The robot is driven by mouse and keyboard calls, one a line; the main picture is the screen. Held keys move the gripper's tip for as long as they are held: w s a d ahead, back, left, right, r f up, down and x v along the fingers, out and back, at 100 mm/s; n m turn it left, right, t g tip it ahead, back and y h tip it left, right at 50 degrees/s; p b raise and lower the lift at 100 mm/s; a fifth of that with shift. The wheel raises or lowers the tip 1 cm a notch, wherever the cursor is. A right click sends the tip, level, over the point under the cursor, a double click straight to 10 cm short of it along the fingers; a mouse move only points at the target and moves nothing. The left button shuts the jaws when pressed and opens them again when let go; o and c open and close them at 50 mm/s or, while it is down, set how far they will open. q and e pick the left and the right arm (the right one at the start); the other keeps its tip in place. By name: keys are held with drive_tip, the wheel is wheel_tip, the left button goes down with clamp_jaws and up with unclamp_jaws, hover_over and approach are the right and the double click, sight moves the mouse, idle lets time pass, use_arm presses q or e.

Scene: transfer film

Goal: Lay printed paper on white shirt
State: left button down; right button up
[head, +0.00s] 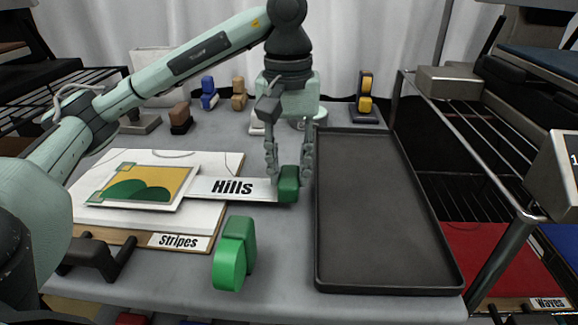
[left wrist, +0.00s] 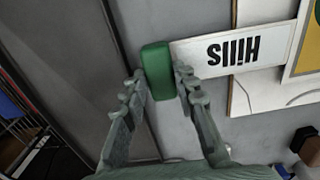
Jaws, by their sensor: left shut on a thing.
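The printed paper (head: 167,180), yellow with green hills, is over the white shirt (head: 205,216), toward its left side. I cannot tell whether it lies flat on the shirt or hovers slightly. A white strip marked "Hills" (head: 225,187) runs right from the paper to a green grip block (head: 289,184). My left gripper (head: 289,178) points down, shut on that block; the wrist view shows the green block (left wrist: 158,70) between its fingers. The shirt lies on a wooden board (head: 222,225) labelled "Stripes". In the left wrist view only a corner of the paper (left wrist: 303,62) shows. My right gripper is out of view.
A dark empty tray (head: 380,215) lies right of the gripper. Green blocks (head: 235,252) stand in front. Small coloured blocks (head: 208,92) stand at the back. A black handle (head: 95,257) is at the board's left. Wire racks (head: 480,150) flank the table.

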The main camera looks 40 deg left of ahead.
use_arm(q)
drive_tip(key=shift+f+b, duration=0.35)
drive_tip(key=shift+f, duration=0.1)
drive_tip(key=c, duration=1.1)
unclamp_jaws()
drive_tip(key=shift+r, duration=0.1)
drive_tip(key=shift+r, duration=0.1)
